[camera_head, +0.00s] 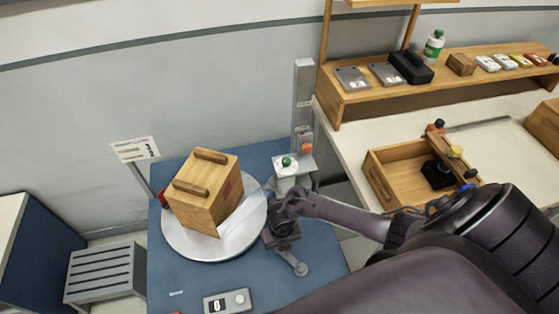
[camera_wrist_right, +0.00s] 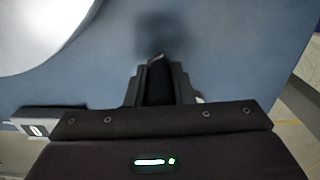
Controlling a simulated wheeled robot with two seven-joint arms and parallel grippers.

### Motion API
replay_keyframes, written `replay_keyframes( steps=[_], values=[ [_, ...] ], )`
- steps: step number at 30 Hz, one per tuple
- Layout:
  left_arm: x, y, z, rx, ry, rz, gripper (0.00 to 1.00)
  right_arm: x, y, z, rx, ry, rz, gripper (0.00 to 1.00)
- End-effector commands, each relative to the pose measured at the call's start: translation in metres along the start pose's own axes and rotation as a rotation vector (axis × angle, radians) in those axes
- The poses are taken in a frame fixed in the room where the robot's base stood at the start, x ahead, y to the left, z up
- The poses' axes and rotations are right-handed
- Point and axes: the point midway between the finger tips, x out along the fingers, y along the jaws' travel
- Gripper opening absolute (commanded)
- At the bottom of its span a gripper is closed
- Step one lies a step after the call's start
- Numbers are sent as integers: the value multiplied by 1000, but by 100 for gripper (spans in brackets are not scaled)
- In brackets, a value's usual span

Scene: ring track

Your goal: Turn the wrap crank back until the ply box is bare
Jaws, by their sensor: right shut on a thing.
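The ply box (camera_head: 201,212), pale wood with two brown battens on top, sits on a round white turntable (camera_head: 180,245). A sheet of clear wrap (camera_head: 240,226) stretches from its lower right side towards the post; I cannot tell how much wrap lies on the box. My right gripper (camera_head: 283,226) is beside the turntable, right of the box. In the right wrist view the gripper (camera_wrist_right: 158,83) is shut on a dark upright grip, which I take for the crank handle. A grey crank arm (camera_head: 295,262) shows below it. My left gripper is out of view.
A grey post (camera_head: 303,100) with a green-knobbed block (camera_head: 287,165) stands behind the gripper. A small control box (camera_head: 228,301) lies at the front of the blue table (camera_head: 180,285). A bench with a wooden tray (camera_head: 385,190) is at right. A sign (camera_head: 135,149) stands left.

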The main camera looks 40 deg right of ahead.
Motion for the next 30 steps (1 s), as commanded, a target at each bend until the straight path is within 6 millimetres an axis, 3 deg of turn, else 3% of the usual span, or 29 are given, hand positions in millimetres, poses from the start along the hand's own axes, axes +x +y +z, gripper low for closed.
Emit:
replay_keyframes(
  steps=[4, 5, 9, 20, 30],
  values=[
    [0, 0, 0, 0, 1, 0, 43, -1, -2, 2, 2, -3, -4, 0],
    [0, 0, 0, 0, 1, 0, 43, -1, -2, 2, 1, -3, -4, 25],
    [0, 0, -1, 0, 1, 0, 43, -1, -2, 1, 0, -2, -3, 43],
    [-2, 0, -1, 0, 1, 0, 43, -7, 0, 1, -1, -2, 0, 43],
    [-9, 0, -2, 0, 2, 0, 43, -62, -1, 2, -2, -3, -1, 43]
  ],
)
